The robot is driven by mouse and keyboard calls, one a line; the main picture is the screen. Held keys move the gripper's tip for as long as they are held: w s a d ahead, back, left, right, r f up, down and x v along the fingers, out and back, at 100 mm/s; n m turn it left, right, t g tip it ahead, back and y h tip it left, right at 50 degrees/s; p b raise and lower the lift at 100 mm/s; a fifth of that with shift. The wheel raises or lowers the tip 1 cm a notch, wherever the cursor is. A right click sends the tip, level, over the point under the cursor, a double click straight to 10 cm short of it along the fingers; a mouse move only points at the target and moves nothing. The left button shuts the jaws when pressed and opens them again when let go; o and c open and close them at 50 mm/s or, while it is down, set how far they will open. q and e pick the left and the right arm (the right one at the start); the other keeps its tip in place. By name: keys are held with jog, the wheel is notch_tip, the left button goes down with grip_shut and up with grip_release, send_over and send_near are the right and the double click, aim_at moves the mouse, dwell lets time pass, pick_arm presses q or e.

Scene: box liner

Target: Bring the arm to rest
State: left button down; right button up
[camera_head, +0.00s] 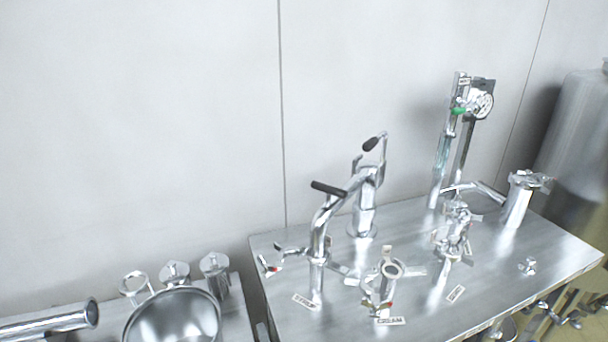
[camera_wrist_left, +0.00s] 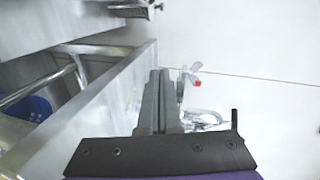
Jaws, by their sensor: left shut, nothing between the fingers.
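My left gripper (camera_wrist_left: 160,76) shows in the left wrist view as two grey fingers pressed together, with nothing between them. The dark bracket at their base sits at the bottom of that view. The fingers point up the picture, beside the long metal edge (camera_wrist_left: 92,105) on their left. A small metal wing-shaped handle with a red mark (camera_wrist_left: 197,83) shows just right of the fingertips; I cannot tell whether they touch. I cannot clearly make out either gripper in the head view.
A steel table (camera_head: 520,262) carries several pipe fittings, a valve assembly (camera_head: 364,205) with black handles, and a gauge (camera_head: 482,105). A steel bowl (camera_head: 172,322) stands at lower left near small canisters (camera_head: 215,275). A large tank (camera_head: 580,140) stands at right. The wall (camera_head: 150,120) behind is bare.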

pick_arm(q)
jog(key=s+a+f+n+g+p, duration=0.2)
jog(key=s+a+n+g, duration=0.2)
jog(key=a, duration=0.4)
jog(key=s+a+f+n+g+h+p, duration=0.1)
jog(key=s+n+g+h+p, duration=0.2)
jog(key=s+n+g+h, duration=0.2)
jog(key=s+n, duration=0.3)
jog(key=s, duration=0.2)
jog(key=shift+s+a+f+n, duration=0.2)
jog(key=shift+a+n, duration=0.1)
jog(key=shift+n, duration=0.1)
